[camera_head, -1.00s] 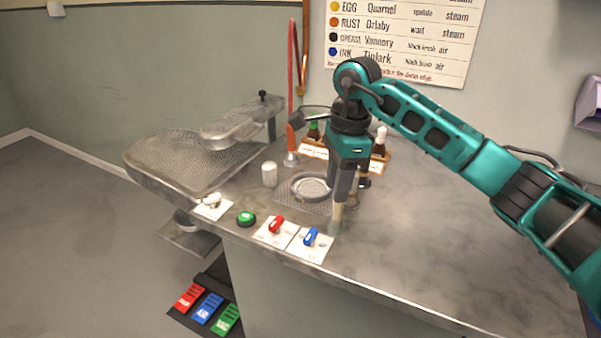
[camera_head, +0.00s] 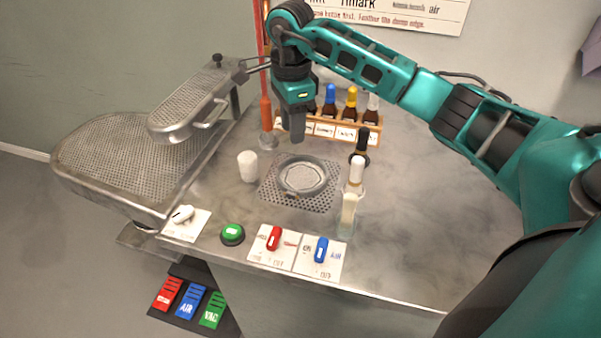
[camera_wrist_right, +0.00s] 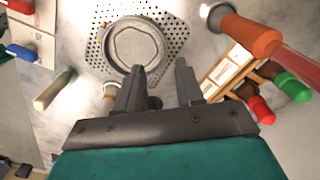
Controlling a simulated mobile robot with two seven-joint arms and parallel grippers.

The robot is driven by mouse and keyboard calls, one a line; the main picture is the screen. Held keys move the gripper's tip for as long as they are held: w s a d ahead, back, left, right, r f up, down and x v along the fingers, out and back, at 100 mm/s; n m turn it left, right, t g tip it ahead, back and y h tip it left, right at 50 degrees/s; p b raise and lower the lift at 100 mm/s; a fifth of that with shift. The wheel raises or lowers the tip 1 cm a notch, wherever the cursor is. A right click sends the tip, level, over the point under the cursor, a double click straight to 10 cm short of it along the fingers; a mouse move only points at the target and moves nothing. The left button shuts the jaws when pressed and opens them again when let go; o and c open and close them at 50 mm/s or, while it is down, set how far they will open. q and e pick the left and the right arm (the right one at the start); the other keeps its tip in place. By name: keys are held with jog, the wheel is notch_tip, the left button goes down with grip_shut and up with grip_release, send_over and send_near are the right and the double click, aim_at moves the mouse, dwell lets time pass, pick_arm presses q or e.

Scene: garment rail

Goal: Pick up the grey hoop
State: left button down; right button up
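The grey hoop (camera_head: 279,181) lies flat on a perforated metal plate (camera_head: 322,207) set in the worktop. It also shows near the top of the right wrist view (camera_wrist_right: 107,45). A paler rounded patch shows inside its ring. My right gripper (camera_head: 296,139) is above and behind the hoop in the head view, clear of it. In the right wrist view its two fingers (camera_wrist_right: 160,68) stand apart with nothing between them, so it is open and empty. My left gripper is not in view.
A white cup (camera_head: 247,167) stands left. A bottle rack (camera_head: 345,131) and orange-handled tool (camera_head: 266,112) are behind. Switches line the front edge; the worktop's right is clear.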

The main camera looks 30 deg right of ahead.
aim_at(293, 157)
jog(key=f, duration=0.8)
jog(key=shift+w+d, duration=0.15)
jog(key=shift+w, duration=0.1)
jog(key=shift+r, duration=0.1)
grip_shut()
